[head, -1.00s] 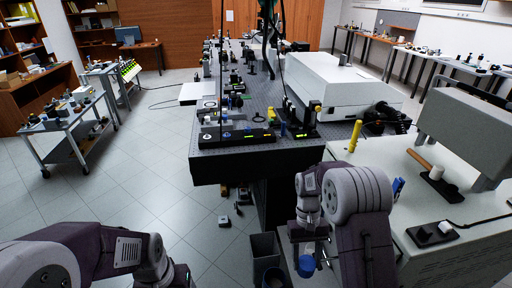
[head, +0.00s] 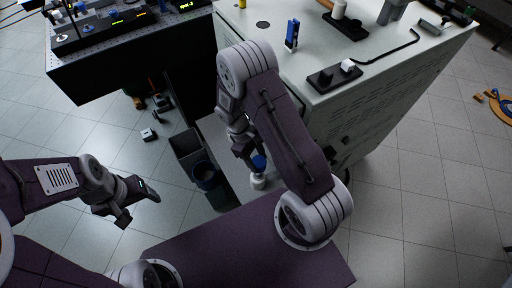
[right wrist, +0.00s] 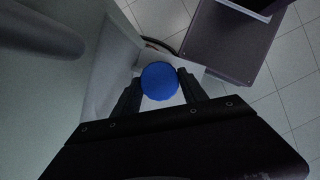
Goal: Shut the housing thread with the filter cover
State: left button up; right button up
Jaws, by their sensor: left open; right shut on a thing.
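The round blue filter cover (head: 258,162) is between the fingers of my right gripper (head: 250,157), which is shut on it. In the right wrist view the cover (right wrist: 160,81) shows as a blue disc between the two dark fingertips. A white round piece (head: 258,181), perhaps the housing, shows directly below the cover over the pale low surface. I cannot tell whether the two touch, and no thread is visible. My left gripper (head: 137,204) is open and empty, low over the floor at the left.
A pale cabinet (head: 385,95) stands close behind my right arm, with a blue clip-like tool (head: 292,34) and a black base (head: 334,77) on top. Dark bins (head: 207,176) stand left of my right gripper. The optical table (head: 110,65) is at the upper left.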

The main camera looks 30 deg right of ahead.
jog(key=shift+s+a, duration=0.1)
jog(key=shift+a, duration=0.3)
jog(key=shift+d+f, duration=0.1)
jog(key=shift+d, duration=0.1)
jog(key=shift+p, duration=0.4)
notch_tip(320, 180, down, 5)
jog(key=b, duration=0.3)
jog(key=shift+b, duration=0.35)
pick_arm(q)
jog(key=f, duration=0.3)
jog(key=shift+a+f, duration=0.25)
pick_arm(e)
jog(key=shift+f, duration=0.3)
pick_arm(q)
jog(key=shift+f+b, duration=0.35)
jog(key=shift+b, duration=0.1)
pick_arm(e)
jog(key=shift+f, duration=0.6)
jog(key=shift+f, duration=0.15)
